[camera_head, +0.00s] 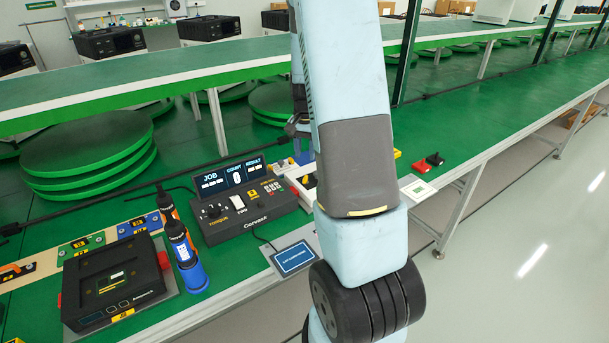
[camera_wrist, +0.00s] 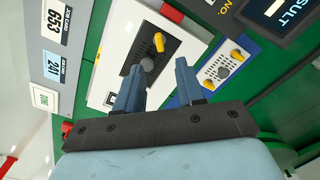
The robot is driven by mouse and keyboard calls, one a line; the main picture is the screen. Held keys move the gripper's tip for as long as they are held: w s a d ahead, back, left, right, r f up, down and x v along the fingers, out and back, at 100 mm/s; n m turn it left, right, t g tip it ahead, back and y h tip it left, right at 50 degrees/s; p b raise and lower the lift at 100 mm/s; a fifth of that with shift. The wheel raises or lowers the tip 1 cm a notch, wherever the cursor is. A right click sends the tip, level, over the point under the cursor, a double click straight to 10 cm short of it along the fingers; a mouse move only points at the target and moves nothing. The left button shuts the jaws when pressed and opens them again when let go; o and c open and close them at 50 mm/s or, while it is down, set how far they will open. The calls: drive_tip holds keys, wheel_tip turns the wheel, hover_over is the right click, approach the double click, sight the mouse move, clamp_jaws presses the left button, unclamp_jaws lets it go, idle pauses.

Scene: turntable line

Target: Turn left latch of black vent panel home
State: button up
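The black vent panel (camera_wrist: 132,69) lies in a white housing (camera_wrist: 115,35) in the wrist view. The panel's lower part is partly covered by my finger, and any further latch there is hidden. My gripper (camera_wrist: 158,78) is open and empty, its blue-grey fingers apart over the panel's right edge, below the yellow latch in the picture. I cannot tell whether a finger touches anything. In the head view my arm hides most of this area.
Beside it is a white panel on blue (camera_wrist: 215,75) with its own yellow latch (camera_wrist: 238,56). A control console (camera_head: 240,205) with a display stands left of my arm. The green bench right is mostly clear.

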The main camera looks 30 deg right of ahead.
sight(305, 177)
wheel_tip(305, 177, down, 9)
drive_tip(key=shift+f, duration=0.1)
idle(0.3)
drive_tip(key=shift+c, duration=0.2)
clamp_jaws()
